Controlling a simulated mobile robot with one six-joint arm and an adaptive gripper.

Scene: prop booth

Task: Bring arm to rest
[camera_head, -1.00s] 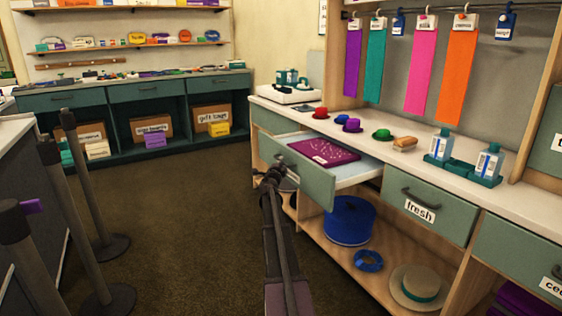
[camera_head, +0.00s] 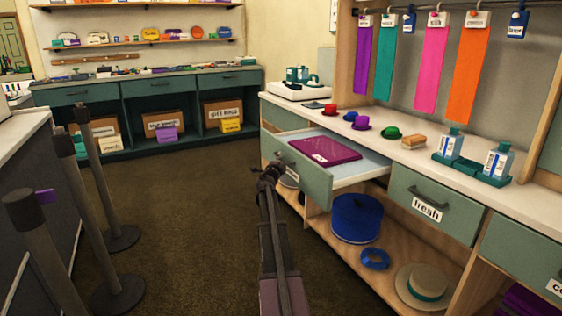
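My gripper (camera_head: 270,173) is at the end of my arm, which reaches up from the bottom middle of the view. It is small and dark, in front of an open drawer (camera_head: 318,185) at the left of the counter, near its front face. Whether its fingers are open or shut does not show. I cannot tell whether it touches the drawer handle. A folded purple cloth (camera_head: 326,150) with a white label lies in the drawer.
Below are a blue round box (camera_head: 356,217) and a straw hat (camera_head: 422,285). Barrier posts (camera_head: 104,185) stand left. The carpet (camera_head: 195,220) between is clear.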

